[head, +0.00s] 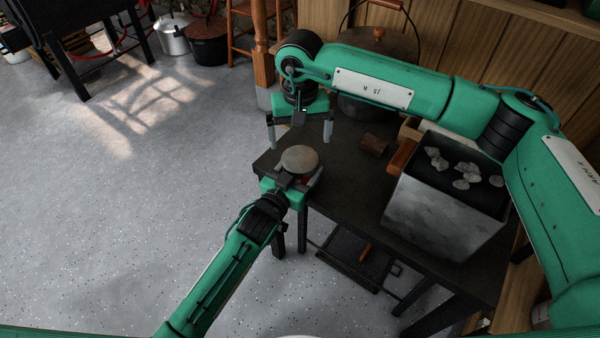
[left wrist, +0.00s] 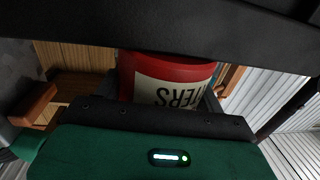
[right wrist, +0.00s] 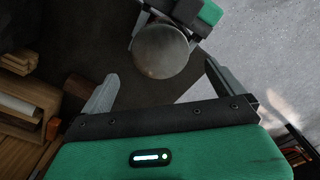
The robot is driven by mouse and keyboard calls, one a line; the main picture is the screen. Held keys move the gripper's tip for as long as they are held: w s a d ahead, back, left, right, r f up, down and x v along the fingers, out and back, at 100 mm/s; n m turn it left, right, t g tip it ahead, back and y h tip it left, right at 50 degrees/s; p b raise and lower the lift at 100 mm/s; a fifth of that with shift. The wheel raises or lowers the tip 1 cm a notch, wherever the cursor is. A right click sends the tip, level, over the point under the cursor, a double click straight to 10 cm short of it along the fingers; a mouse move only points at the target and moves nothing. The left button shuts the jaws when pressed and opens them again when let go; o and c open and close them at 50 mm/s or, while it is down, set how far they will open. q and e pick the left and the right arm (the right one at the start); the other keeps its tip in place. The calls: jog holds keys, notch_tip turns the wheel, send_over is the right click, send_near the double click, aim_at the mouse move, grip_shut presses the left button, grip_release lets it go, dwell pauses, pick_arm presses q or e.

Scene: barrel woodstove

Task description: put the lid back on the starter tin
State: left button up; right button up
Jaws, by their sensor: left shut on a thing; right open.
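The starter tin (head: 309,181) is red and held in my left gripper (head: 297,181) at the near left corner of the dark table. In the left wrist view the red tin (left wrist: 165,73) shows a cream label with upside-down letters, between the fingers. A round grey-brown lid (head: 299,159) covers the tin's top; I cannot tell whether it is fully seated. My right gripper (head: 300,132) is open and empty, above and beyond the lid. In the right wrist view the lid (right wrist: 161,51) lies just past the open fingertips, not between them.
A metal box (head: 440,215) with pale lumps on its dark top stands at the right of the table (head: 345,190). A large dark pot (head: 385,50) stands at the back.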

aim_at(300, 158)
notch_tip(300, 158, down, 6)
jog(key=shift+f, duration=0.25)
jog(key=c, duration=1)
jog(key=m, duration=0.8)
jog(key=shift+m, duration=0.3)
jog(key=m, duration=0.4)
jog(key=shift+m, duration=0.4)
jog(key=m, duration=0.3)
jog(key=shift+m, duration=0.3)
